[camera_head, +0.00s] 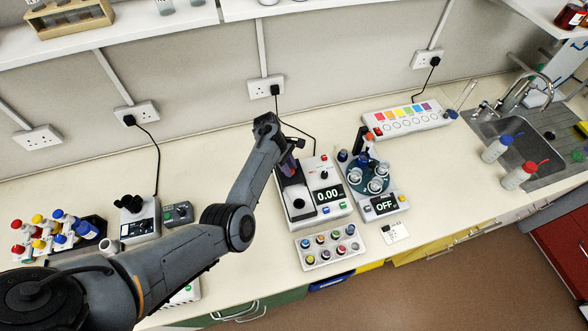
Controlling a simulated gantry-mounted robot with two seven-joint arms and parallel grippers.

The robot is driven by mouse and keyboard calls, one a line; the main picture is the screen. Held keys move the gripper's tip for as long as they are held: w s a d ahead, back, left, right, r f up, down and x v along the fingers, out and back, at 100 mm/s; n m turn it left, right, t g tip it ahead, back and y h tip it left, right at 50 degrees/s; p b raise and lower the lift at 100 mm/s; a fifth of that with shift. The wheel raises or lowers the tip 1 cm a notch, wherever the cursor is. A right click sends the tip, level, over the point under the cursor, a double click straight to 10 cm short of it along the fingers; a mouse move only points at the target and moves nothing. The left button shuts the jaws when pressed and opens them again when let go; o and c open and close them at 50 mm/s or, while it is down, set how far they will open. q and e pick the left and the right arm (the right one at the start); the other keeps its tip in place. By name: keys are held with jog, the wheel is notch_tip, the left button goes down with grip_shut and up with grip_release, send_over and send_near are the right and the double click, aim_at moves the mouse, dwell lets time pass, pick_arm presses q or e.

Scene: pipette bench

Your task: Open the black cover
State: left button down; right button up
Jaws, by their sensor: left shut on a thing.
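The white instrument (338,212) with a lit 0.00 display stands mid-bench. The black cover (291,172) shows only in part, as a dark piece at the back of this panel, beside my gripper. My left gripper (286,160) is over the back left of the instrument, shut on the black cover. My own wrist hides most of the fingers and the exact grip. How far the cover is open is hard to tell. My right gripper is out of view.
A round tube device (381,207) reading OFF stands close on the right. A rack of small coloured caps (329,247) is in front. A colour-striped strip box (408,119), bottles and a sink (528,134) are further right. A microscope-like device (139,218) stands left. Bare bench lies behind.

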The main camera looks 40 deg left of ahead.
pick_arm(q)
jog(key=c, duration=0.9)
grip_release()
jog(key=shift+s, duration=0.1)
jog(key=shift+a+r, duration=0.25)
jog(key=shift+r, duration=0.25)
jog(key=v, duration=0.9)
jog(key=shift+a+r, duration=0.1)
jog(key=shift+r, duration=0.25)
jog(key=shift+s+f, duration=0.1)
